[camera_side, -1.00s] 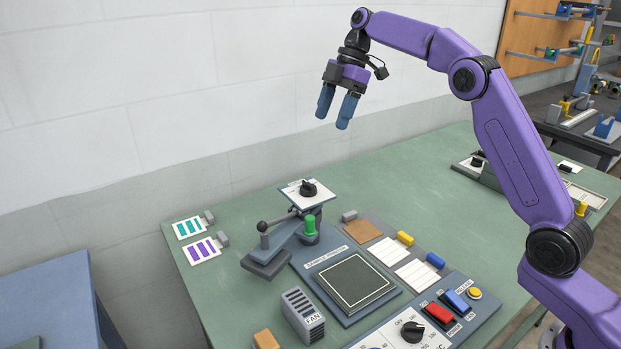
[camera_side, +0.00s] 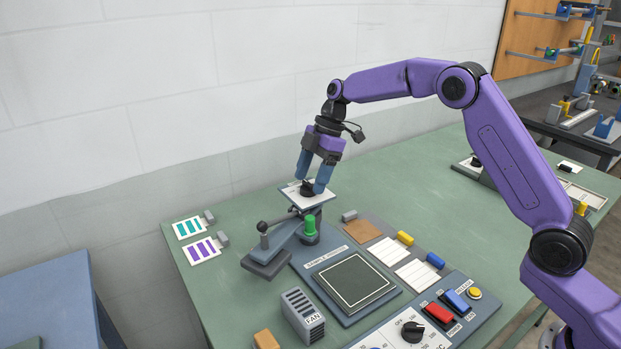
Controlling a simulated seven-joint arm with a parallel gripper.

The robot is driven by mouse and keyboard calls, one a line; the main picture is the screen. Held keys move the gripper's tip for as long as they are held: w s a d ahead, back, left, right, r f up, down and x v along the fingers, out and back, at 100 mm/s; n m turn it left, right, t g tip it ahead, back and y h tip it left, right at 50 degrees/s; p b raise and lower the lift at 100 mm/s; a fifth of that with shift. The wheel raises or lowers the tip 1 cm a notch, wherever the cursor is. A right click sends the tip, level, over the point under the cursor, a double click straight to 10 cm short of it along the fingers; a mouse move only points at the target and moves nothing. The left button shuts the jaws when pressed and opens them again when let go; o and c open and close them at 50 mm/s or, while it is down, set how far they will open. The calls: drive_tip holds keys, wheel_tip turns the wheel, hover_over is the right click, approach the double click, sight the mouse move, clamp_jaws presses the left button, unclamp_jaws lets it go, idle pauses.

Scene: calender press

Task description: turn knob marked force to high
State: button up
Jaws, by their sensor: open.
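A black knob (camera_side: 308,188) sits on a small white dial plate (camera_side: 293,194) at the top of the press post. The plate's markings are too small to read. My gripper (camera_side: 311,186) points down with its blue fingers open, one on either side of the knob. I cannot tell whether the fingers touch it. The fingers hide part of the knob and plate.
Below the plate are a green knob (camera_side: 310,226), a lever with a dark ball (camera_side: 262,227) and the sample press plate (camera_side: 354,281). Another black knob (camera_side: 412,331) and red (camera_side: 438,313) and blue (camera_side: 455,300) switches are at the front right. A fan box (camera_side: 302,315) stands in front.

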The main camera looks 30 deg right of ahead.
drive_tip(key=shift+a+f, duration=0.15)
drive_tip(key=shift+f, duration=0.25)
drive_tip(key=c, duration=1.1)
drive_tip(key=m+t, duration=0.1)
drive_tip(key=m, duration=0.1)
drive_tip(key=m+t, duration=0.1)
drive_tip(key=m, duration=0.2)
drive_tip(key=shift+s+h, duration=0.2)
drive_tip(key=shift+h, duration=0.1)
drive_tip(key=shift+a+m+t+h, duration=0.1)
drive_tip(key=shift+m+t+h, duration=0.2)
drive_tip(key=shift+m, duration=0.9)
drive_tip(key=shift+m+t+h, duration=0.2)
drive_tip(key=shift+m+t, duration=0.2)
drive_tip(key=shift+m, duration=0.8)
drive_tip(key=o, duration=1.1)
